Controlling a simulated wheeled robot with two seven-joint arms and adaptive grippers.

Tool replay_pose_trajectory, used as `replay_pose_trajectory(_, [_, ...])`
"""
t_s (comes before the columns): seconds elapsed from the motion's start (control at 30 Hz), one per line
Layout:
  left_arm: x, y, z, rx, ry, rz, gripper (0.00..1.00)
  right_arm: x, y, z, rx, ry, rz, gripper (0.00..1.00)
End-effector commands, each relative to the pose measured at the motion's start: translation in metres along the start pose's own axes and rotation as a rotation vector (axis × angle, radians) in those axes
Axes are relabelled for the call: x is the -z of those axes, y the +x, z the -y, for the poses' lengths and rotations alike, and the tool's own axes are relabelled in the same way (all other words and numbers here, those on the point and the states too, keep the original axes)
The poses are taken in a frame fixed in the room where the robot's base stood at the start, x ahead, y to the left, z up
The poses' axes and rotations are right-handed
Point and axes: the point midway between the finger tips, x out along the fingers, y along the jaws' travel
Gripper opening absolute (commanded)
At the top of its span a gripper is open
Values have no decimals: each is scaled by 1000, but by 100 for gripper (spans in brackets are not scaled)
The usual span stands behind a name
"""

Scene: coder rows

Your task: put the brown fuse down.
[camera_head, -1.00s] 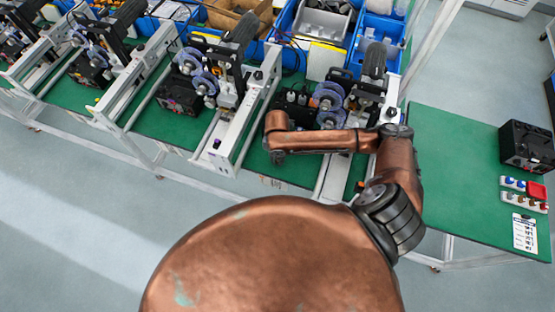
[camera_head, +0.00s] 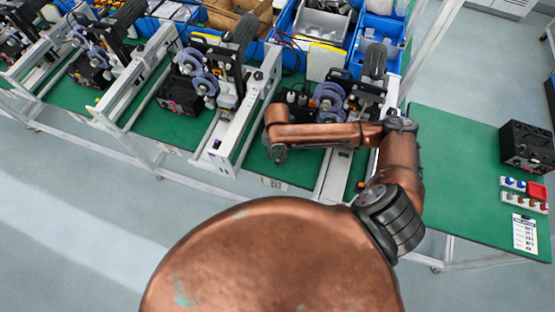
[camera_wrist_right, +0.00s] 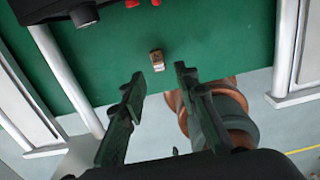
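The brown fuse (camera_wrist_right: 157,60) is a small tan-brown block on the green mat (camera_wrist_right: 210,40) in the right wrist view. It lies just beyond the tips of my right gripper (camera_wrist_right: 160,82), roughly in line with the gap between them. The two dark fingers are spread apart with nothing held between them. In the head view my right gripper (camera_head: 279,154) shows only as a small dark part over the green mat, by the front of a machine station; the fuse cannot be made out there. My left gripper is not in view.
A machine with purple wheels (camera_head: 328,97) stands just behind my right arm. White rails (camera_head: 335,172) flank the station. To the right, a green table (camera_head: 455,165) holds a black box (camera_head: 526,146), small blocks with coloured caps (camera_head: 525,203) and a label sheet (camera_head: 524,234).

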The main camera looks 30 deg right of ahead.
Motion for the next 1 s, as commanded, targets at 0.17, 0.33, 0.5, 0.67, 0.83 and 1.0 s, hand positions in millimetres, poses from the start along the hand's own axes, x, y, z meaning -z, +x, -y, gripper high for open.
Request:
replay_pose_trajectory(0.17, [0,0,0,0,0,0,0,-1,-40,-1,-2,-1,5,28])
replay_pose_trajectory(0.33, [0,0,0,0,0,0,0,-1,-67,0,-1,0,3,28])
replay_pose_trajectory(0.5, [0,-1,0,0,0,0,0,0,-80,-1,-1,0,1,28])
replay_pose_trajectory(0.67, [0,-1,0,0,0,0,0,0,-82,0,0,0,0,28])
replay_pose_trajectory(0.83, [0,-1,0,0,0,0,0,0,-82,0,0,0,0,28])
replay_pose_trajectory(1.0, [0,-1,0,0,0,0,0,0,-81,0,0,0,0,28])
